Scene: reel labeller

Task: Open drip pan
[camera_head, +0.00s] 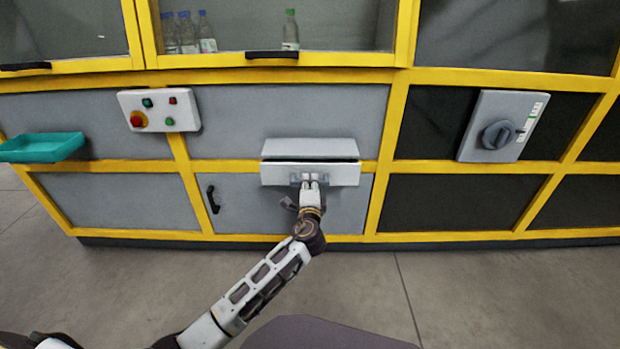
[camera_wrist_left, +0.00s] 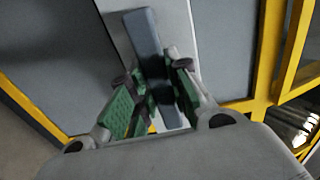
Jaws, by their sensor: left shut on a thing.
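The drip pan (camera_head: 285,173) is a pale grey drawer-like box on the front of the yellow-framed machine. A dark gap shows between its front and the pale housing (camera_head: 310,147) above it. My left gripper (camera_head: 310,182) is at the middle of the pan's front, shut on its grey handle. In the left wrist view the green-padded fingers (camera_wrist_left: 155,105) stand on both sides of the grey handle bar (camera_wrist_left: 147,45), with the pale pan front (camera_wrist_left: 115,25) behind it. The pan's inside is hidden. My right gripper is not in view.
A cabinet door with a black handle (camera_head: 213,199) is left of the pan. A teal tray (camera_head: 42,147) sticks out at far left. A button box (camera_head: 158,110) and a grey rotary switch (camera_head: 498,134) are on the panels. The floor in front is clear.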

